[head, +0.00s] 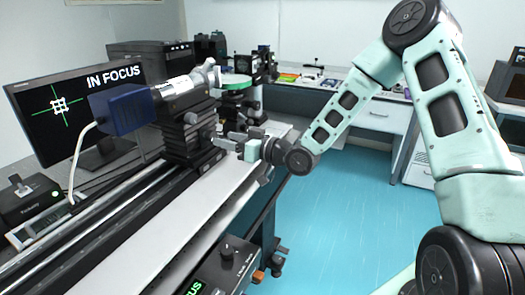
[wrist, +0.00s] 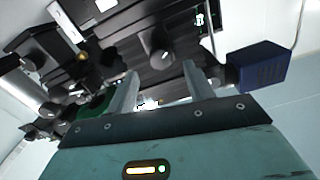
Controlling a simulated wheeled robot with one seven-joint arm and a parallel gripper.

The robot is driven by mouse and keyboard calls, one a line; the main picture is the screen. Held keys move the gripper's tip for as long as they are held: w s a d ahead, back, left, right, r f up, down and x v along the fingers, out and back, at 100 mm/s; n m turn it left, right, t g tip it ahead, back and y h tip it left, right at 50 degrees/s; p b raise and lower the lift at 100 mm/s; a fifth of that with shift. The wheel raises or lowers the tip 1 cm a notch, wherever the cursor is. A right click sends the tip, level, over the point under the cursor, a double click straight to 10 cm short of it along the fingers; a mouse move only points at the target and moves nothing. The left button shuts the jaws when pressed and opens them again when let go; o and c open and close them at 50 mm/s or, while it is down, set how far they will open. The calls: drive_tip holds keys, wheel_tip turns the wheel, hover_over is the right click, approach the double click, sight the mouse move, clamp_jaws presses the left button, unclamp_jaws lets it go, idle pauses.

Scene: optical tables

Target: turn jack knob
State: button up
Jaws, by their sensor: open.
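A black jack-like stage (head: 177,145) stands on the rail in the head view, with dark round knobs on its side. One dark knob (wrist: 160,42) shows in the wrist view, just beyond the fingertips and roughly between them. My gripper (head: 222,139) is at the stage's right side in the head view, its fingers pointing at it. In the wrist view my gripper (wrist: 163,72) has its two fingers apart with nothing between them. I cannot tell whether a fingertip touches the stage. Which knob is the jack's is not fully clear.
A blue camera (head: 122,108) with a white cable sits on the stage. The monitor (head: 70,105) behind reads "IN FOCUS" with a green cross. A green-topped mount (head: 235,82) stands behind the gripper. A control box (head: 228,265) is at the table's front edge. The blue floor is clear.

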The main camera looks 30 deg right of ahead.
sight(210, 136)
drive_tip(key=b+v, duration=0.1)
drive_tip(key=v, duration=1)
drive_tip(key=shift+s+d, duration=0.15)
drive_tip(key=shift+s, duration=0.2)
drive_tip(key=shift+b, duration=0.3)
drive_tip(key=w+a+n, duration=0.1)
drive_tip(key=w+a, duration=0.8)
drive_tip(key=w, duration=0.4)
drive_tip(key=shift+a+f, duration=0.2)
drive_tip(key=shift+f, duration=0.05)
drive_tip(key=c, duration=1)
